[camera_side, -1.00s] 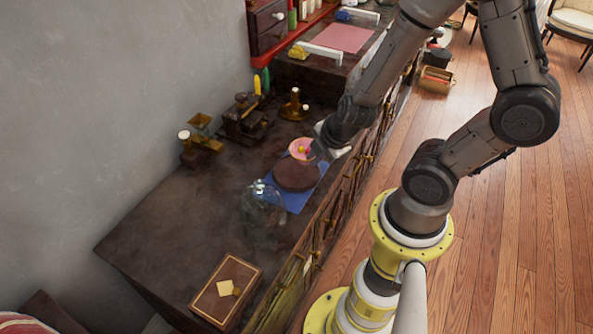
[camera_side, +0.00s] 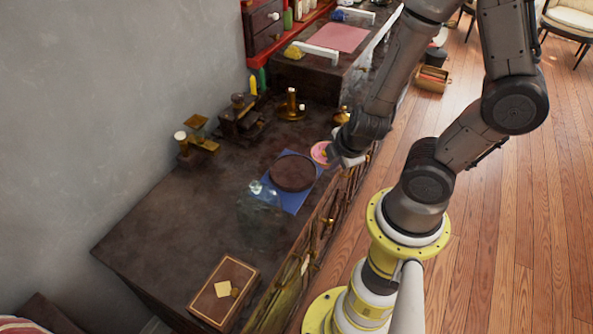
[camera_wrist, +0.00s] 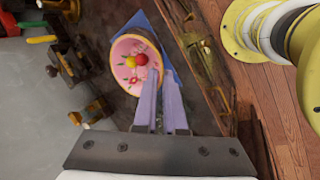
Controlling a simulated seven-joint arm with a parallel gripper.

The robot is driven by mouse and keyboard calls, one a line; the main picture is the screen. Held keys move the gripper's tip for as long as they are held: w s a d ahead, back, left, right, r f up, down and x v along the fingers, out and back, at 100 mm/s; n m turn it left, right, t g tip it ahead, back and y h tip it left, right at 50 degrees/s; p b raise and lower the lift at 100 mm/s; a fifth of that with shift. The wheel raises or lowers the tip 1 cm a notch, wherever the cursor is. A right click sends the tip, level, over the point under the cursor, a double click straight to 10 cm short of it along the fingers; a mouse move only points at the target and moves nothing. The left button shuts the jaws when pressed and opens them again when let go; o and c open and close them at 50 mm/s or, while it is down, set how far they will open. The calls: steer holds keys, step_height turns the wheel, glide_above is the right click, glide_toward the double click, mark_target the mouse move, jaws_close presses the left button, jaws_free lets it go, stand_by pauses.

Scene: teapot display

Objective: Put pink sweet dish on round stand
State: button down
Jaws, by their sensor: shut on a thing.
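The pink sweet dish (camera_side: 319,152) is a small round pink plate; in the wrist view the pink dish (camera_wrist: 126,72) has a pale rim, floral marks and a red and a yellow ball on it. My gripper (camera_side: 334,157) is shut on its edge, and the two fingers (camera_wrist: 164,84) show at its right side. The round stand (camera_side: 292,173) is a dark brown disc on a blue mat (camera_side: 301,200). The dish is beyond the stand's right edge. In the wrist view the dish hides most of the stand.
A clear glass dome (camera_side: 260,207) stands close to the stand's front left. A brown box (camera_side: 224,291) lies at the counter's near end. Brass and dark apparatus (camera_side: 240,118) stands along the wall. The counter's left middle is clear.

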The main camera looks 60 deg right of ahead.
mark_target(312, 154)
steer(key=shift+w+d+f, duration=0.2)
steer(key=shift+w+f, duration=0.15)
steer(key=shift+w, duration=0.3)
steer(key=shift+w+d+f, duration=0.2)
steer(key=shift+w+f, duration=0.1)
steer(key=shift+w, duration=0.3)
steer(key=w, duration=0.1)
steer(key=w+d+f, duration=0.1)
steer(key=w, duration=0.1)
steer(key=w+f, duration=0.1)
steer(key=shift+w+d+f, duration=0.1)
steer(key=shift+w+d, duration=0.2)
steer(key=w+f, duration=0.2)
steer(key=w+d+f, duration=0.1)
steer(key=w+f, duration=0.1)
steer(key=f, duration=0.1)
steer(key=shift+d+f, duration=0.15)
steer(key=shift+d, duration=0.05)
steer(key=shift+w+f, duration=0.15)
steer(key=shift+f, duration=0.75)
steer(key=shift+w+f, duration=0.1)
steer(key=shift+f, duration=0.75)
steer(key=shift+f, duration=0.15)
steer(key=c, duration=1)
jaws_free()
